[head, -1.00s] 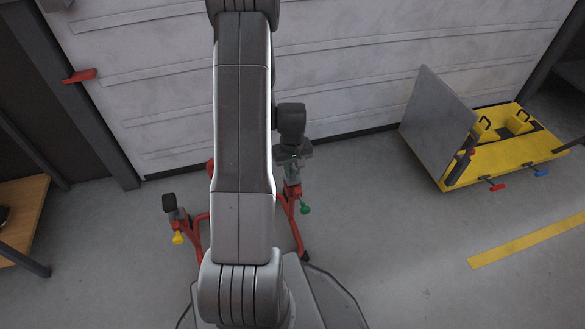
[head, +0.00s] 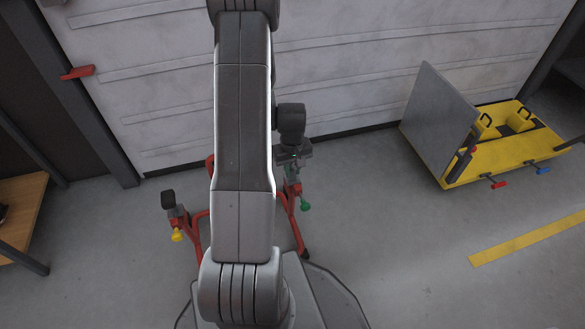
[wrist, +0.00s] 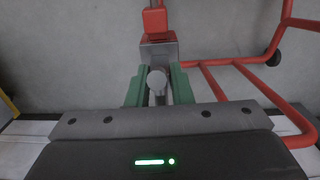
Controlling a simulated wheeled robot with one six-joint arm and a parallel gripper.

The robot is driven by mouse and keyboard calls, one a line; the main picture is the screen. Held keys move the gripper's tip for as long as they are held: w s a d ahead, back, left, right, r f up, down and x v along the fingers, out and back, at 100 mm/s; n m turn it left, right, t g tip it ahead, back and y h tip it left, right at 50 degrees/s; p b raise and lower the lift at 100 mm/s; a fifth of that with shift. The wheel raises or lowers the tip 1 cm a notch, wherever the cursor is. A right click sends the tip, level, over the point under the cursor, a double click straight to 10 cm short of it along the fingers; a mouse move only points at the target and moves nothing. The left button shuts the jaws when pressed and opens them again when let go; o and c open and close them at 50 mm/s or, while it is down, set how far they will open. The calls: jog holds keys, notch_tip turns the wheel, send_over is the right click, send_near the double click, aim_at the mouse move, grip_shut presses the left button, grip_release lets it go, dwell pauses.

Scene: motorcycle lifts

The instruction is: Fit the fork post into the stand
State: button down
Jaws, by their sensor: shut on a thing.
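The red stand (head: 298,228) is on the floor, partly hidden behind my arm in the head view. Its left side carries a black-topped upright and a yellow knob (head: 177,235); a green knob (head: 305,206) is on the right. My gripper (head: 292,160) is over the stand's right side. In the wrist view, its green fingers (wrist: 157,92) are shut on the fork post, whose round grey end (wrist: 157,79) shows between them. A grey block with a red top (wrist: 155,22) is just beyond the fingertips. I cannot tell whether the post is inside a socket.
Red frame tubes (wrist: 255,82) run along the right of the wrist view. A yellow lift with a grey panel (head: 435,120) stands at the right. A wooden bench (head: 22,215) is at the left edge. The wall (head: 350,60) is close behind the stand.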

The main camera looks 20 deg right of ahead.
jog(key=c, duration=1.2)
grip_release()
notch_tip(320, 180, up, 14)
jog(key=p, duration=0.5)
jog(key=shift+f, duration=0.1)
notch_tip(320, 180, down, 14)
jog(key=b, duration=0.5)
jog(key=shift+r, duration=0.2)
jog(key=shift+r, duration=0.1)
